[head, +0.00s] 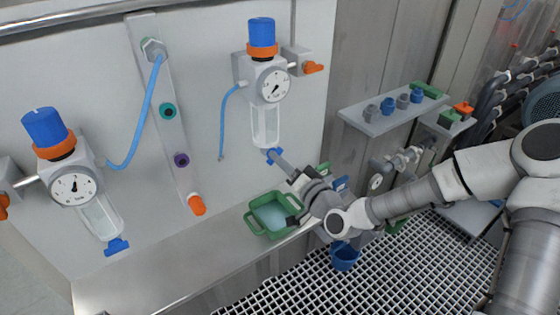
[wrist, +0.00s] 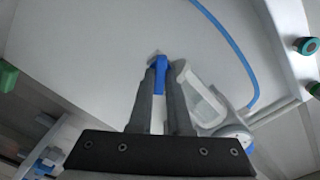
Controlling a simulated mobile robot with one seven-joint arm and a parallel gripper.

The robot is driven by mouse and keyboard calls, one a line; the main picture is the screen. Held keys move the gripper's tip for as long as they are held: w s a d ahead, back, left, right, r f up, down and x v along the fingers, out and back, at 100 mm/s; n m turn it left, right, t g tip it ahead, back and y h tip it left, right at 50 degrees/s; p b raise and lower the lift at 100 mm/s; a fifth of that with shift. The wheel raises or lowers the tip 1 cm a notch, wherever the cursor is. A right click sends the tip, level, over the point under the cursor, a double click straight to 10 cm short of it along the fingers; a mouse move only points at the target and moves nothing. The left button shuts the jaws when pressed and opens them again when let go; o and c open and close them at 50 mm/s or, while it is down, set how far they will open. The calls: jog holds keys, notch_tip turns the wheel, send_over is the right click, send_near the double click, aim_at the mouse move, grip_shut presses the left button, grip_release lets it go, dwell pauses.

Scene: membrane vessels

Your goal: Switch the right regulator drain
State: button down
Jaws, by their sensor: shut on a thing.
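The right regulator (head: 263,85) hangs on the light wall panel, with a blue and orange knob on top, a round gauge and a clear bowl. Its blue drain (head: 272,153) sits at the bottom of the bowl. My gripper (head: 281,161) reaches up from the lower right and is shut on this drain. In the wrist view the blue drain (wrist: 160,75) shows between the two dark fingers of my gripper (wrist: 160,68), with the clear bowl (wrist: 203,100) right beside them. The fingers hide part of the drain.
A left regulator (head: 72,178) with its own blue drain (head: 116,246) hangs farther left. A green tray (head: 257,229) stands on the ledge below my gripper. A blue hose (head: 226,120) hangs left of the right regulator. A grey shelf (head: 380,123) with fittings is at right.

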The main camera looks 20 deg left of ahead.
jog(key=shift+m, duration=4.2)
jog(key=c, duration=0.9)
grip_release()
jog(key=shift+o, duration=0.2)
jog(key=p+v, duration=0.8)
jog(key=v, duration=0.9)
jog(key=shift+s, duration=0.2)
